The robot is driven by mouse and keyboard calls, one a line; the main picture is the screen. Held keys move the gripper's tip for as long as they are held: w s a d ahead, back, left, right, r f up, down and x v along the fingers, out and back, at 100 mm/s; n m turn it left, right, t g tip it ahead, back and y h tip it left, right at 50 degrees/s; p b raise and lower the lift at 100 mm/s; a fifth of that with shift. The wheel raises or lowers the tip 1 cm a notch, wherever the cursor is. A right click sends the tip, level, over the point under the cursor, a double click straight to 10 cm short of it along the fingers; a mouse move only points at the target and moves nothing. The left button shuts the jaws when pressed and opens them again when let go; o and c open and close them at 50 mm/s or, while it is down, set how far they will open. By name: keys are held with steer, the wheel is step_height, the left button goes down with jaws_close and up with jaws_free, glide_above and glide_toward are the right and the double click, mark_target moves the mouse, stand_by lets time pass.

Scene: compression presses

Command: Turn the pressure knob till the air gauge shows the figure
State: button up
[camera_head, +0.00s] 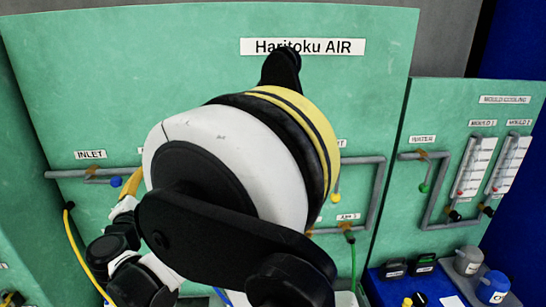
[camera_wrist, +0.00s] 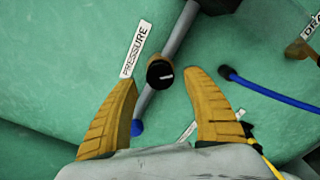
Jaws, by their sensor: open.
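The pressure knob (camera_wrist: 160,72) is a small black round knob with a white mark, beside the PRESSURE label (camera_wrist: 137,49) in the wrist view. My gripper (camera_wrist: 162,82) is open, with one ribbed orange finger to each side of the knob in that picture. Gaps show between both fingers and the knob, so neither visibly touches it. How far the fingertips are from it in depth I cannot tell. The air gauge's dial is not visible in either view. In the head view my arm covers the middle of the green Haritoku AIR panel (camera_head: 130,60), and the knob is hidden.
A grey pipe (camera_wrist: 178,32) runs behind the knob. A blue hose (camera_wrist: 272,94) lies to the right. In the head view, an inlet valve (camera_head: 115,181) is at left and a water valve (camera_head: 424,187) at right. Bottles and boxes stand on a blue surface (camera_head: 385,292) at lower right.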

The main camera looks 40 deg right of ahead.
steer(key=shift+v, duration=1.95)
steer(key=v, duration=1.2)
steer(key=s+d+f+m+g+y+b, duration=0.2)
steer(key=s+d+f+m+g+b, duration=0.15)
steer(key=d+f+b, duration=0.5)
steer(key=s+d+f+m+g+y+b, duration=0.25)
steer(key=s+f+m+b, duration=0.2)
steer(key=f, duration=0.65)
steer(key=s+a+f+m+g+y+b, duration=0.1)
steer(key=s+a+f+m+y+b, duration=0.1)
steer(key=s+f+m+y+b, duration=0.4)
steer(key=s+f+m+b, duration=0.3)
steer(key=f+m+b, duration=0.1)
steer(key=f, duration=0.2)
steer(key=shift+s+f, duration=0.15)
steer(key=shift+s, duration=0.15)
steer(key=shift+a, duration=0.1)
steer(key=shift+c, duration=0.2)
